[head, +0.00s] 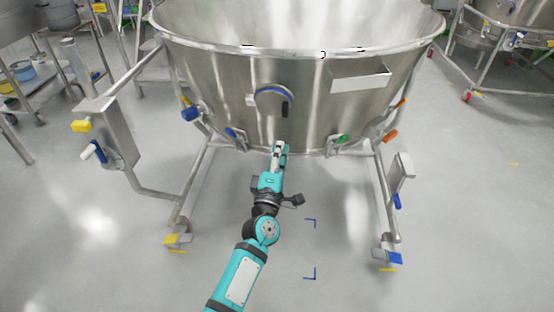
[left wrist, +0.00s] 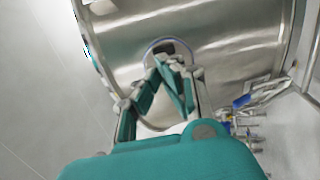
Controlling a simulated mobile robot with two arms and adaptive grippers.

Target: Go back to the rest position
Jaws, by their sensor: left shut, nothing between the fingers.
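My left arm reaches forward from the bottom of the head view. Its teal gripper (head: 279,148) is in front of the lower wall of a large steel bowl (head: 210,75). The gripper is shut, with nothing between the fingers. In the left wrist view the fingertips (left wrist: 163,62) come together in front of a round, blue-rimmed port (left wrist: 168,46) on the bowl. In the head view this port (head: 273,90) sits above the fingertips. I cannot tell whether the fingertips touch the steel. My right gripper is not in view.
The bowl stands on a wheeled steel frame (head: 184,190) with legs on both sides of my arm. Coloured clamps and a handle box (head: 117,135) stick out at its sides. A steel shelf cart (head: 50,75) stands at the left. The grey floor in front is clear, with blue corner marks (head: 314,275).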

